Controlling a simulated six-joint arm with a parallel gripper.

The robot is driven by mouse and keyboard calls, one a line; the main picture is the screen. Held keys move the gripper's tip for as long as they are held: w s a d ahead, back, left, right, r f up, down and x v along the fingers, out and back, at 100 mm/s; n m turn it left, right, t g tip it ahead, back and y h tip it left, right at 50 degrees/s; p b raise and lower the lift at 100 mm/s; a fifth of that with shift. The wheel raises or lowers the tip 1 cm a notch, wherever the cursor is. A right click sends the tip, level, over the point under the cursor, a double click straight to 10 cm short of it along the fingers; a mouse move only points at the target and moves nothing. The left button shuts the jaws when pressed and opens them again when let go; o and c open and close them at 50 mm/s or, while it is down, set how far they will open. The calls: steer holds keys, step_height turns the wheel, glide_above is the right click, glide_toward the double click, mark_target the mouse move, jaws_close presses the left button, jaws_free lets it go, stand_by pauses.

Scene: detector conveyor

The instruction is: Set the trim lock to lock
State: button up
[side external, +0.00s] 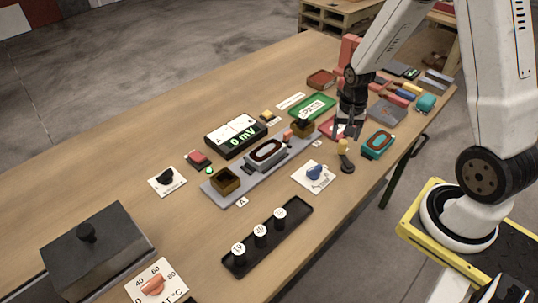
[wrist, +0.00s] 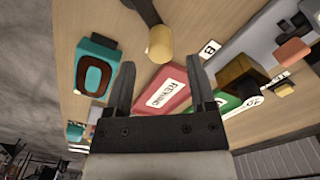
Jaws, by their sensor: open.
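The trim lock cannot be picked out by its label. One candidate is a blue knob (side external: 314,173) on a white plate, front of the conveyor piece. Another is a black knob (side external: 167,180) on a white plate at the left. A dark lever with a yellow knob (side external: 343,147) stands nearer my gripper; its yellow end also shows in the wrist view (wrist: 160,45). My gripper (side external: 347,133) points down near the right end of the conveyor, apart from both knobs. In the wrist view my gripper (wrist: 161,80) has its fingers apart and empty, over a red tray (wrist: 168,92).
A grey conveyor (side external: 222,198) with brown cups runs mid-table. A teal part (side external: 378,145), also in the wrist view (wrist: 93,75), lies right of the lever. A 0 mV meter (side external: 236,135), a black rack (side external: 292,227) and a dark lidded box (side external: 98,255) stand around.

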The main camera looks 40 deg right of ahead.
mark_target(344, 141)
steer(key=shift+r, duration=1.65)
steer(key=s+a+r+n+t, duration=0.1)
steer(key=s+a+r+n, duration=0.1)
steer(key=a+n, duration=0.3)
steer(key=s+a+r+n+t, duration=0.1)
steer(key=a+r+n, duration=0.2)
steer(key=a+n, duration=0.2)
steer(key=shift+s+a+n+t, duration=0.3)
steer(key=shift+s+a, duration=0.1)
steer(key=shift+a, duration=1.2)
